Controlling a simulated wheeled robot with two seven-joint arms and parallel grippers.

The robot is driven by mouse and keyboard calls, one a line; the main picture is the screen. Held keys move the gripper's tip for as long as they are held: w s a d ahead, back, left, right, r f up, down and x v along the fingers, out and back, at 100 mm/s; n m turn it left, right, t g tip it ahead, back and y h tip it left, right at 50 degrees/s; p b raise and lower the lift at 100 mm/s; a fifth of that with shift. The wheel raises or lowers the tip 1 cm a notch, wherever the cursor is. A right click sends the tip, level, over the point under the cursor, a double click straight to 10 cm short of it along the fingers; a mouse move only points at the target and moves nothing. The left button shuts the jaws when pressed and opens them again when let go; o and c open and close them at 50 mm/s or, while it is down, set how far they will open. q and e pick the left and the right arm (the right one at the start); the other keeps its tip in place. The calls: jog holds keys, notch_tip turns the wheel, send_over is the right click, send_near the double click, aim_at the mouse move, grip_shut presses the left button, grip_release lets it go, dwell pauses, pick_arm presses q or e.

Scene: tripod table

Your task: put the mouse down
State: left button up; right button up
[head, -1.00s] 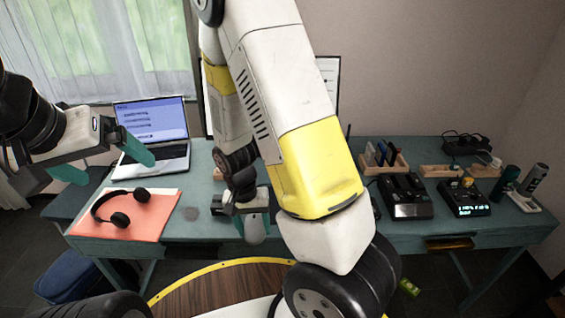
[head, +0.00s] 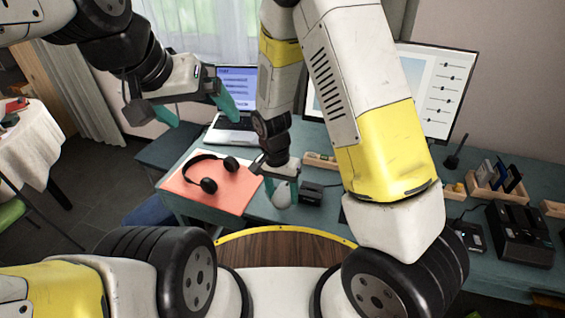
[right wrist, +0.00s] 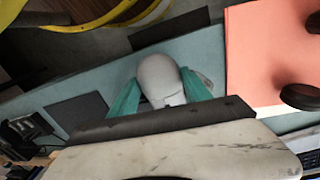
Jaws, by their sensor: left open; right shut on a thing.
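The pale grey mouse (head: 282,196) hangs between the teal fingers of my right gripper (head: 282,187), which is shut on it. The right wrist view also shows the mouse (right wrist: 160,78) between both fingers, against the teal desk (right wrist: 60,85). It appears near the desk's front edge; I cannot tell its height above the surface. My left gripper (head: 195,108) is open and empty, up at the left in front of the laptop.
Black headphones (head: 210,174) lie on an orange sheet (head: 235,195) left of the mouse. A laptop (head: 236,95) stands behind. A small dark box (head: 311,193) sits just right of the mouse.

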jog(key=w, duration=0.5)
jog(key=w+a, duration=0.1)
jog(key=w, duration=0.1)
jog(key=shift+w+f, duration=0.35)
jog(key=shift+f, duration=0.05)
jog(key=shift+a+f, duration=0.1)
jog(key=shift+f, duration=1.65)
jog(key=shift+f, duration=0.1)
jog(key=o, duration=1.4)
